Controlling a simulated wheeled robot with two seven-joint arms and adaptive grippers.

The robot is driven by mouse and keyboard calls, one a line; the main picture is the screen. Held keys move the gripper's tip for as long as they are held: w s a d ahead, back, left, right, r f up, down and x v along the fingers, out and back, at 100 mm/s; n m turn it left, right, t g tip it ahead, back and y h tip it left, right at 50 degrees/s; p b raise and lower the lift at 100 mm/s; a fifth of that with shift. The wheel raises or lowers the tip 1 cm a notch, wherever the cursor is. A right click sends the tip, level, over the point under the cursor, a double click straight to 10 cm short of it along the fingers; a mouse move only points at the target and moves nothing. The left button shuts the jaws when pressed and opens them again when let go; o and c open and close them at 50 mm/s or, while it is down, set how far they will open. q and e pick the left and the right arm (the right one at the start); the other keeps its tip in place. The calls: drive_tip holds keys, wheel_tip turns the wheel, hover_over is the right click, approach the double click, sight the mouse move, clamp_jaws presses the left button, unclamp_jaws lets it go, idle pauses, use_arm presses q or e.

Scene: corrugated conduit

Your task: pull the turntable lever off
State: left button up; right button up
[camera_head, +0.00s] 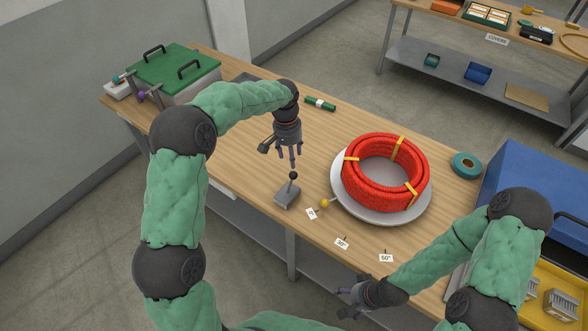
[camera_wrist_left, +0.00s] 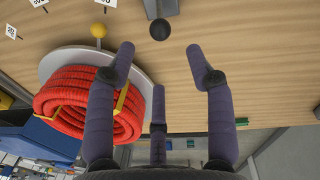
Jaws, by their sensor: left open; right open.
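A grey lever box (camera_head: 287,196) with a black ball knob (camera_head: 293,175) on a short stick stands near the front edge of the bench. My left gripper (camera_head: 289,161) is open and empty, pointing down just above the knob. In the left wrist view the black knob (camera_wrist_left: 160,29) lies ahead of the gap between the spread fingertips (camera_wrist_left: 160,52), apart from them. A round grey turntable (camera_head: 344,205) bears a coil of red corrugated conduit (camera_head: 357,183) with yellow ties. A yellow ball (camera_head: 324,203) is at its near left edge. My right gripper (camera_head: 346,299) is open near the bench front.
Angle tags, including a 30° tag (camera_head: 342,243) and a 60° tag (camera_head: 386,258), line the front edge. A green-lidded box (camera_head: 172,72) is at back left, teal tape (camera_head: 466,165) and a blue bin (camera_head: 540,190) at right. A green marker-like item (camera_head: 320,103) lies behind.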

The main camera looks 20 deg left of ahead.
sight(293, 172)
use_arm(q)
drive_tip(key=f, duration=0.3)
drive_tip(key=f+b, duration=0.1)
drive_tip(key=f, duration=0.5)
drive_tip(key=shift+d+f, duration=0.1)
drive_tip(key=shift+d, duration=0.25)
clamp_jaws()
